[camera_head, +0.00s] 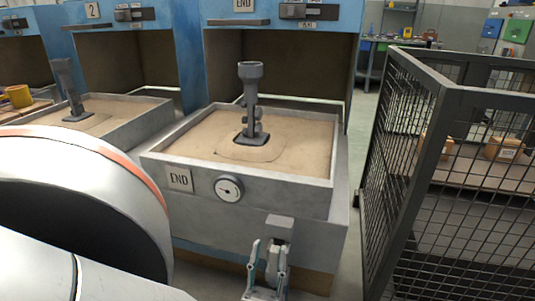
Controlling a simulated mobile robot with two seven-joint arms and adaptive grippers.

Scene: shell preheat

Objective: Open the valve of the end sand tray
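The end sand tray (192,208) is a grey box of sand with an "END" plate (179,179) on its front. A round dial (229,188) is on the same front wall. Low on the front, to the right, is a grey block (280,222) with a grey part hanging below it, which looks like the valve lever (273,257). My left gripper (269,246) points up at the bottom of the view, its fingers apart on either side of this part. I cannot tell whether they touch it. My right gripper is not in view.
A dark metal casting (250,108) stands upright in the sand. A second sand tray with a casting (67,90) is to the left. A black mesh cage (410,170) stands close on the right. A narrow strip of floor lies between.

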